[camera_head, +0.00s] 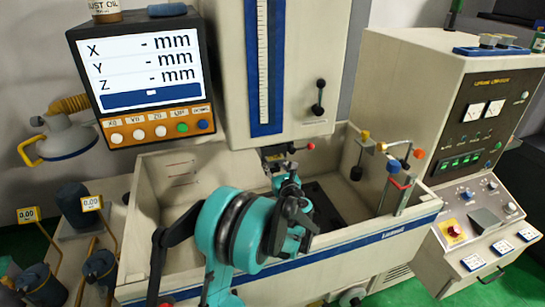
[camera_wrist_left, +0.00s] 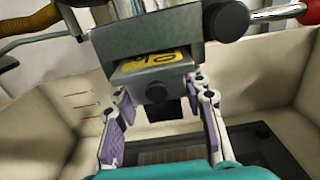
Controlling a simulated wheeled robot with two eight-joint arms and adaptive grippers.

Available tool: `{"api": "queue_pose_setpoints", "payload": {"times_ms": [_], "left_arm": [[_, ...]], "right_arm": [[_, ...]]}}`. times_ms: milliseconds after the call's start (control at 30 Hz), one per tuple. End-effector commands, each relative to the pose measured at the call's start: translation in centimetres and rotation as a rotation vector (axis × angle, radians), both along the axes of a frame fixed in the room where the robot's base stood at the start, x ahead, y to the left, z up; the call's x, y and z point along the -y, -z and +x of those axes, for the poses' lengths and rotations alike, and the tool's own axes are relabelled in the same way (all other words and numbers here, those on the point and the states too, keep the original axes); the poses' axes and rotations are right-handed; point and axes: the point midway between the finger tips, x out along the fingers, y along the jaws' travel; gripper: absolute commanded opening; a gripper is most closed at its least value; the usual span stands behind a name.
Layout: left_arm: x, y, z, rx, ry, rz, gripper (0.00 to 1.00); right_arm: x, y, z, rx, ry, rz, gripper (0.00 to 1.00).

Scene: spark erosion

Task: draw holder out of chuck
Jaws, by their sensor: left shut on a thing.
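The chuck (camera_head: 274,152) hangs under the machine's column, with a red-tipped lever at its right. In the left wrist view the chuck (camera_wrist_left: 150,38) is a dark grey block with a black knob. In the head view my left gripper (camera_head: 284,180) is just below the chuck, partly hidden by my wrist.
The cream tank (camera_head: 165,159) surrounds the work area, its walls close to my arm. A rack with coloured knobs (camera_head: 398,183) stands at the tank's right. A display (camera_head: 150,75) is at the left and a control cabinet (camera_head: 440,110) at the right.

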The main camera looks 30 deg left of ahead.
Motion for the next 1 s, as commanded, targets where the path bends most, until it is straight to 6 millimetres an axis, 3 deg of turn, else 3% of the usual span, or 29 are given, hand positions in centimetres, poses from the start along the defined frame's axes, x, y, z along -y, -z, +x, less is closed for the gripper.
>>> {"api": "queue_pose_setpoints", "payload": {"times_ms": [1000], "left_arm": [[3.2, 0.0, -2.7, 0.001, 0.000, 0.001, 0.00]], "right_arm": [[0.0, 0.9, 0.0, 0.000, 0.000, 0.000, 0.40]]}}
